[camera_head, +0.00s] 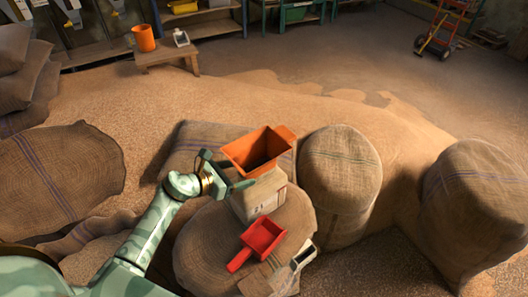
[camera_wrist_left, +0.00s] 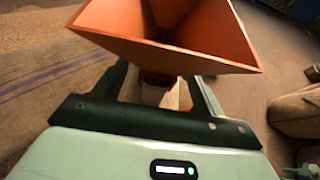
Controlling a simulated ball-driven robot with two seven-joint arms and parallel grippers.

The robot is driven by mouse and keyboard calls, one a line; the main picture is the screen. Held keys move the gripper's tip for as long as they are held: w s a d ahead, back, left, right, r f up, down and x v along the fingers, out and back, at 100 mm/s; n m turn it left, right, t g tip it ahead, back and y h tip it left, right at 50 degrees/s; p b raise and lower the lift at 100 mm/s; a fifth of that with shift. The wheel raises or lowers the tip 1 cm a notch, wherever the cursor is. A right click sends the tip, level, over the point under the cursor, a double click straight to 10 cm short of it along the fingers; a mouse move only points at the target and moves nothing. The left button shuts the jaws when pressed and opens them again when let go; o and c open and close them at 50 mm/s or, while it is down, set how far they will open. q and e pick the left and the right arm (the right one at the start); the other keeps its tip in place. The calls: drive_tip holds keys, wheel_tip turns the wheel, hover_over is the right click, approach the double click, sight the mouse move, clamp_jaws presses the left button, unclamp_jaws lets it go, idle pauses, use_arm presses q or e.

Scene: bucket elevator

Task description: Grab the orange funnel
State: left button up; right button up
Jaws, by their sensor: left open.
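The orange funnel (camera_head: 262,148) has a wide square mouth and sits upright on top of a pale bag or box (camera_head: 262,196). My left gripper (camera_head: 232,175) is open, just left of the funnel and below its rim. In the left wrist view the funnel (camera_wrist_left: 165,45) spreads above and ahead of the open left gripper (camera_wrist_left: 163,85). Its dark lower neck appears between the two fingers, apart from them as far as I can see. The rim hides part of the fingertips.
A red scoop (camera_head: 262,238) lies in front on a burlap sack (camera_head: 205,255). Full sacks (camera_head: 340,180) stand close on the right. A low wooden bench (camera_head: 166,56) holds an orange container (camera_head: 144,38) at the back. Grain covers the floor between.

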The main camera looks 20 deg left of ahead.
sight(247, 170)
use_arm(q)
drive_tip(key=x, duration=0.3)
drive_tip(key=shift+w+d+r, duration=0.1)
drive_tip(key=shift+w, duration=0.25)
drive_tip(key=shift+s, duration=0.1)
drive_tip(key=c, duration=1.2)
drive_tip(key=shift+o, duration=0.2)
drive_tip(key=shift+r, duration=0.15)
